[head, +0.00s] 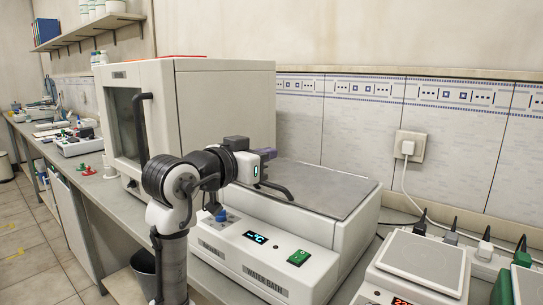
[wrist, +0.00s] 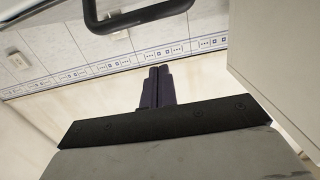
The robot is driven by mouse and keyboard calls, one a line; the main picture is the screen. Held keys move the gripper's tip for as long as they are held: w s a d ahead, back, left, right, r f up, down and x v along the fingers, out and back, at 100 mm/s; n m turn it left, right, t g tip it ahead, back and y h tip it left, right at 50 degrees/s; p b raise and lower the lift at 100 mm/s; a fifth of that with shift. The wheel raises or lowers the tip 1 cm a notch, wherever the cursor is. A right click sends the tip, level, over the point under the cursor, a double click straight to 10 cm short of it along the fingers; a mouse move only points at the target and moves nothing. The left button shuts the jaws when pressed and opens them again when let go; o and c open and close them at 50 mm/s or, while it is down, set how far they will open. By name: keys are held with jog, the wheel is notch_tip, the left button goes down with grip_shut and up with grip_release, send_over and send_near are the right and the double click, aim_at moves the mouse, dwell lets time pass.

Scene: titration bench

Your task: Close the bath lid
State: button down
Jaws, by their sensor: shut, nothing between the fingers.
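The water bath (head: 225,238) is a white box with a blue display and a green switch. Its grey lid (head: 325,190) lies flat, or nearly flat, across the top; I cannot tell whether a small gap is left. The lid's black handle (head: 275,188) is at its front left; a black bar handle, likely the same one, shows at the top of the wrist view (wrist: 140,18). My gripper (head: 266,153) is above the lid's left part, near the handle and apparently apart from it. Its dark fingers are together and empty in the wrist view (wrist: 158,85).
A large white cabinet (head: 225,105) with a black door handle stands close behind and left of my gripper. A balance (head: 420,262) and plugs in a power strip (head: 484,250) are at the right. A wall socket (head: 410,146) has a cable hanging down.

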jog(key=shift+s+a+f+t+h+b, duration=0.15)
jog(key=shift+s+f+t+h+b, duration=0.15)
jog(key=shift+f+b, duration=0.6)
jog(key=shift+s+a+f+t+h+b, duration=0.15)
jog(key=shift+f+t+b, duration=0.3)
jog(key=shift+f+b, duration=0.45)
jog(key=shift+s+a+f+t+h+b, duration=0.15)
jog(key=shift+s+f+t+h+b, duration=0.15)
jog(key=shift+f+b, duration=0.6)
jog(key=shift+w+f, duration=0.1)
jog(key=shift+f, duration=0.05)
